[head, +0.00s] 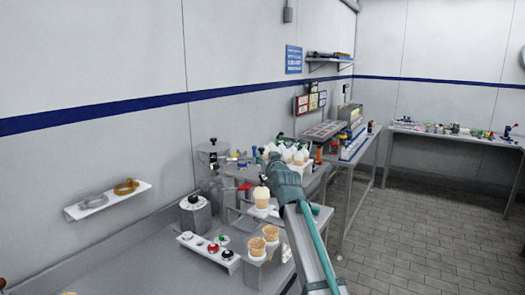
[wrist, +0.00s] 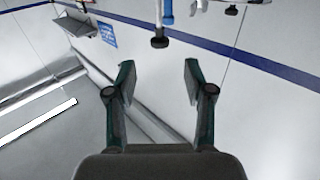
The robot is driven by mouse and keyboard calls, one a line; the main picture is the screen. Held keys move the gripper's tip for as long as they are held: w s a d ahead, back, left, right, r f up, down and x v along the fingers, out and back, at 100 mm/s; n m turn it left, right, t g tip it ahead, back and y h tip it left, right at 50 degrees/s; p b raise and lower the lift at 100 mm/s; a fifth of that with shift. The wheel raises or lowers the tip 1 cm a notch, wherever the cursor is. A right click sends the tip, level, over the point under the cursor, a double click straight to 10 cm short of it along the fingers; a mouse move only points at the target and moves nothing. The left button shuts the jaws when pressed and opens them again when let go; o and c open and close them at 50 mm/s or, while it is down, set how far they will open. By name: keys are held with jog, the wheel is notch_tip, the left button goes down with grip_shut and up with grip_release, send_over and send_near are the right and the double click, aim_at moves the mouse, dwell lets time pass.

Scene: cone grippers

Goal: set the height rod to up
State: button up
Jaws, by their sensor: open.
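My gripper (wrist: 158,78) is open and empty in the wrist view, its two dark green fingers spread apart. Ahead of it, at the top edge, hangs a thin blue-and-white rod (wrist: 167,14) with a black knob (wrist: 160,42) at its end. It is probably the height rod, though no label shows. The knob lies beyond the fingertips, roughly in line with the gap, and is not touched. In the head view my gripper (head: 269,170) is over the bench equipment, among small knobs and rods. A small blue upright (head: 254,153) shows just left of it; I cannot tell if it is the same rod.
Ice cream cones (head: 299,155) stand behind my gripper, and one cone (head: 261,198) stands just below it. Empty cones (head: 257,246) sit in a front holder. A white strip with coloured knobs (head: 208,250) lies on the bench. A wall shelf (head: 108,201) is at left.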

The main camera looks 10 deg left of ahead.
aim_at(262, 150)
jog(key=p+x, duration=0.2)
jog(key=x, duration=0.7)
jog(key=shift+c, duration=0.2)
grip_shut()
